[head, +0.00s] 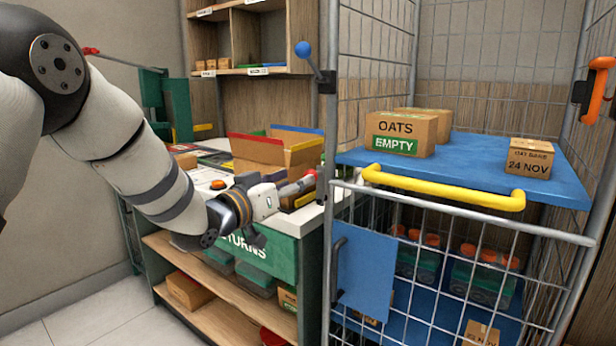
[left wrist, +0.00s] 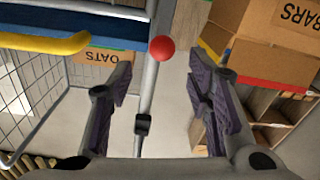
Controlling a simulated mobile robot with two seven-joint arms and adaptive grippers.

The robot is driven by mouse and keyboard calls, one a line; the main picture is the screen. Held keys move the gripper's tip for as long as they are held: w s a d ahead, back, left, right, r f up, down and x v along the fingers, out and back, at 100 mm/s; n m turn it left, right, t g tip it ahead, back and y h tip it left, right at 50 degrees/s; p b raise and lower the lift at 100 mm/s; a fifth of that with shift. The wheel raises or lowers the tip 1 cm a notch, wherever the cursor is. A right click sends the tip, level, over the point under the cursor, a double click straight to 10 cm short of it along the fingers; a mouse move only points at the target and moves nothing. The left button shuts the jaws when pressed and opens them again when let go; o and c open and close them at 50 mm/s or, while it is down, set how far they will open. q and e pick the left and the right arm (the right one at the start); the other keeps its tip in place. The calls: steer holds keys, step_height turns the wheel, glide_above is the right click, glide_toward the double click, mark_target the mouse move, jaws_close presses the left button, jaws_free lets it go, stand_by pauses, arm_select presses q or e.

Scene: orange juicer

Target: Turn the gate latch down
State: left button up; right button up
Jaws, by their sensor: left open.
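A red ball knob (left wrist: 161,48) shows in the left wrist view between the spread fingers of my left gripper (left wrist: 163,85), beside a grey post (left wrist: 150,95) with a black fitting. In the head view the red knob (head: 310,174) is small and close to the tips of my left gripper (head: 298,187), partly hidden by it. I cannot tell whether the fingers touch it. The wire gate (head: 470,245) has a yellow handle (head: 440,187) and stands right of the post. My right gripper is not in view.
A blue-ball lever (head: 303,49) sits higher on the cage post. An orange latch (head: 599,85) is at the far right. Oats boxes (head: 404,131) stand on the blue shelf (head: 462,152). An open box (head: 276,150) stands on the counter behind my left gripper.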

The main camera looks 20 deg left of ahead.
arm_select(q)
steer(key=x, duration=0.3)
steer(key=f+b+x, duration=0.1)
steer(key=x, duration=0.2)
steer(key=shift+a, duration=0.1)
steer(key=shift+w+r, duration=0.25)
steer(key=shift+w, duration=0.35)
steer(key=shift+c, duration=0.6)
jaws_close()
